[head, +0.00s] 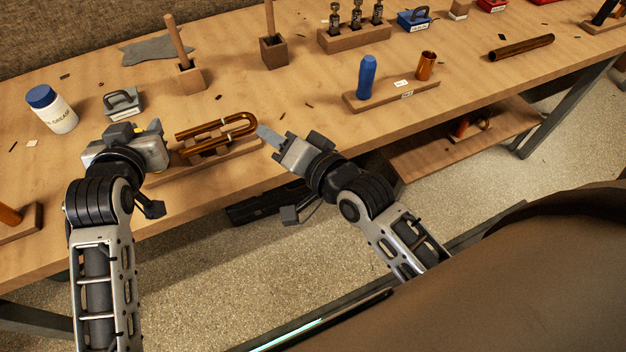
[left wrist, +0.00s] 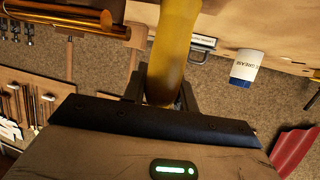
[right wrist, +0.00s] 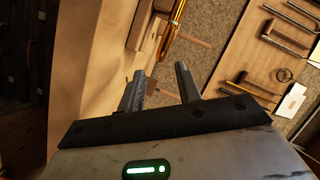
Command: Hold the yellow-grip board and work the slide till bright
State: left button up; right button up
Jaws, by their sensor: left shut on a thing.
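The brass slide (head: 215,132), a U-shaped tube, lies along a wooden board (head: 222,157) near the bench's front edge. It also shows in the left wrist view (left wrist: 75,14) and the right wrist view (right wrist: 172,32). My left gripper (head: 150,135) is at the slide's left end, shut on the yellow grip (left wrist: 173,50); in the head view the gripper mostly hides this grip. My right gripper (head: 270,137) is just right of the slide's bend. Its fingers stand apart with nothing between them in the right wrist view (right wrist: 160,88).
A blue-capped grease jar (head: 52,110) and a grey block with a handle (head: 122,103) stand left on the bench. Brushes in wooden blocks (head: 190,77) stand behind.

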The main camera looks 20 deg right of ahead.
aim_at(254, 120)
jog(key=x, duration=0.7)
jog(key=shift+w+d, duration=0.1)
jog(key=shift+w, duration=0.25)
jog(key=d, duration=0.3)
jog(key=shift+s+d+f, duration=0.1)
jog(key=shift+s+d, duration=0.1)
jog(key=shift+d, duration=0.2)
jog(key=v, duration=1.2)
jog(key=s+a+f+n+g+h, duration=0.1)
jog(key=s+f+n+g, duration=0.1)
jog(key=s+f+n, duration=0.2)
jog(key=s+a+f+n+g, duration=0.1)
jog(key=s+f+n, duration=0.3)
jog(key=f, duration=0.5)
jog(key=shift+a+f+n+g+h, duration=0.15)
jog(key=shift+a+n+g+h, duration=0.25)
jog(key=shift+n+g, duration=0.55)
jog(key=shift+s+n+t, duration=0.15)
jog(key=shift+n+t, duration=0.1)
